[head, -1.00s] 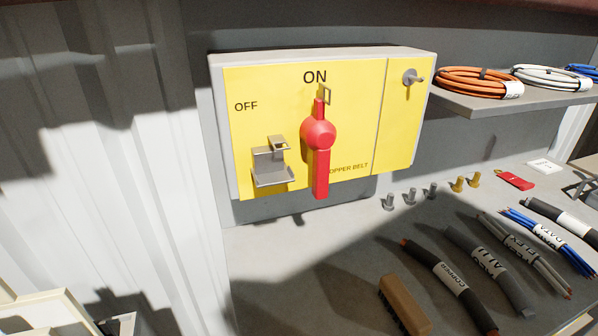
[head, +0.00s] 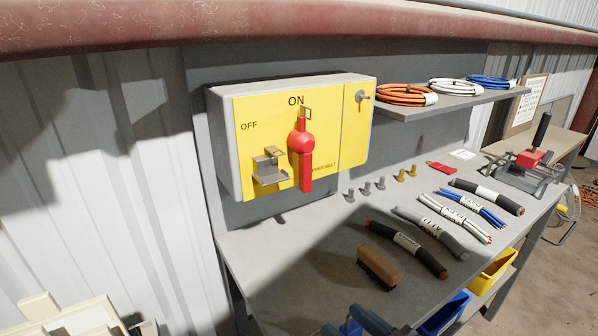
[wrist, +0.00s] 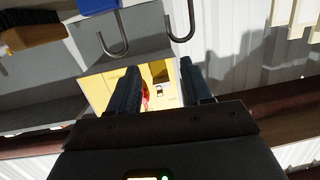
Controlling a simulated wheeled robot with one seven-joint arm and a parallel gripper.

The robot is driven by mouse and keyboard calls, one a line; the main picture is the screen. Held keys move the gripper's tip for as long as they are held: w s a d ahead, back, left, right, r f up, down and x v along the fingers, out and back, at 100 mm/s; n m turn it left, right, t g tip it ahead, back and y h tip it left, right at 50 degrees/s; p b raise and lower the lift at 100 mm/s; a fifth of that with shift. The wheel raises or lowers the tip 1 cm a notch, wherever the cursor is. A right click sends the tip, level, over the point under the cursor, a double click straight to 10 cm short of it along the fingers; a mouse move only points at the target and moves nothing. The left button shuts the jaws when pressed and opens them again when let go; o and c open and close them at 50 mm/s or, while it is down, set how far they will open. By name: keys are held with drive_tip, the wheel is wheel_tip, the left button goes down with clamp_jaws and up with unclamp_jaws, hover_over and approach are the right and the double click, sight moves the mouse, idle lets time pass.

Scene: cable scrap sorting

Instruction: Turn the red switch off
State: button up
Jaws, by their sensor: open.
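The red switch (head: 301,150) is on the yellow front of a grey-sided box (head: 344,127) on the wall. Its handle is upright, with its upper end at the ON label and its long part hanging down. The OFF label (head: 248,126) is to its upper left, above a grey metal bracket (head: 270,168). In the wrist view my gripper (wrist: 158,75) is open and empty, its two dark fingers apart. The yellow box (wrist: 97,92) shows beyond and between them, with part of the red switch (wrist: 146,98) beside the left finger. The gripper is apart from it.
Below the box is a grey bench (head: 300,262) with a brush (head: 379,267), several cable pieces and small bolts. A shelf (head: 450,102) with cable coils is to the right. Metal hooks (wrist: 119,42) hang near the fingers in the wrist view.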

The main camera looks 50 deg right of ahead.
drive_tip(key=w+d+r+t+h, duration=0.1)
drive_tip(key=w+d+r, duration=0.55)
drive_tip(key=w, duration=0.35)
approach(309, 170)
drive_tip(key=w, duration=0.3)
drive_tip(key=shift+m+t+h, duration=0.3)
drive_tip(key=shift+t, duration=0.1)
drive_tip(key=x, duration=0.2)
drive_tip(key=p+x, duration=0.1)
drive_tip(key=x, duration=0.5)
drive_tip(key=shift+d+f+p, duration=0.3)
drive_tip(key=shift+f+p, duration=0.05)
drive_tip(key=shift+p, duration=0.05)
clamp_jaws()
